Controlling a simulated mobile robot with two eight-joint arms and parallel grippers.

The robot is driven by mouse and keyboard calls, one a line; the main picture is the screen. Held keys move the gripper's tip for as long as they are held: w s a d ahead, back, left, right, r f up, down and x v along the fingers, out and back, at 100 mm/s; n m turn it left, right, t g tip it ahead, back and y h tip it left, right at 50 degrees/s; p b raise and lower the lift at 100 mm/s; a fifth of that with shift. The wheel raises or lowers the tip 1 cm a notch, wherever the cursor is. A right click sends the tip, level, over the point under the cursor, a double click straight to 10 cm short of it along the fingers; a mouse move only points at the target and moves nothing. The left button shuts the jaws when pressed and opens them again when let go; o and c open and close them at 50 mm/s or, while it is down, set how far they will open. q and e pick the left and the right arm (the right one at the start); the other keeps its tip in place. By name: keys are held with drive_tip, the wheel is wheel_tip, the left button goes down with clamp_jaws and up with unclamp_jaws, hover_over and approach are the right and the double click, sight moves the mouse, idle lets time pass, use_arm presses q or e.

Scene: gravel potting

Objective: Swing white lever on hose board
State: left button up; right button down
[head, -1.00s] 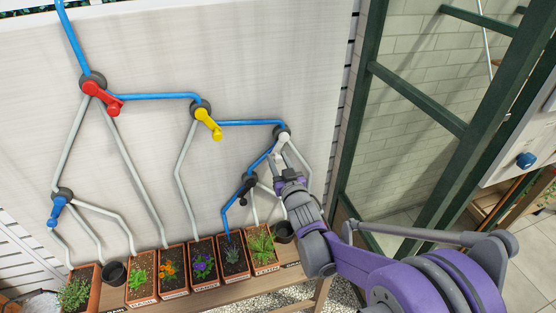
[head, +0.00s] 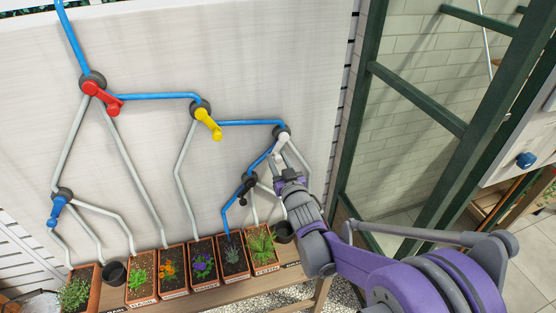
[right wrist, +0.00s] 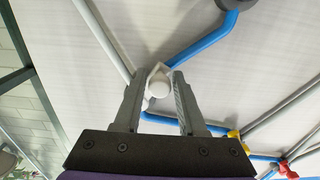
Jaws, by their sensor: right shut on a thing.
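The white lever (head: 283,140) sits on a dark round hub at the right of the hose board (head: 150,50). My right gripper (head: 278,161) is at this lever, and its fingers hide the lever's lower part in the head view. In the right wrist view the white lever (right wrist: 158,84) stands between the fingertips of the right gripper (right wrist: 160,88), which is shut on it. A blue pipe runs from the white lever's hub down to the black lever (head: 246,187). My left gripper is in neither view.
A red lever (head: 102,97), a yellow lever (head: 208,123) and a blue lever (head: 56,212) are on other hubs. Several planted pots (head: 202,262) stand on a wooden bench below the board. A green frame (head: 372,100) rises right of the board.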

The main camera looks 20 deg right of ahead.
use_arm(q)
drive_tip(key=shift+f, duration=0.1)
use_arm(e)
drive_tip(key=shift+r, duration=0.1)
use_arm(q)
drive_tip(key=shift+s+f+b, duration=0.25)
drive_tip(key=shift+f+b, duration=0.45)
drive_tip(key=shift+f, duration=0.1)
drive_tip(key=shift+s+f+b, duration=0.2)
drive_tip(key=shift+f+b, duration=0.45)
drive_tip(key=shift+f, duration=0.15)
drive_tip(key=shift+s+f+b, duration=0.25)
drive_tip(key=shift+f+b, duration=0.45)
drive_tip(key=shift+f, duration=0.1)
use_arm(e)
drive_tip(key=shift+w+d+n, duration=0.1)
drive_tip(key=shift+d+n, duration=0.85)
drive_tip(key=shift+n, duration=1)
drive_tip(key=shift+s+d+n, duration=0.1)
drive_tip(key=shift+d+n, duration=0.8)
drive_tip(key=shift+n, duration=1.1)
drive_tip(key=shift+w+d+n, duration=0.1)
drive_tip(key=shift+d+n, duration=0.85)
drive_tip(key=shift+n, duration=1)
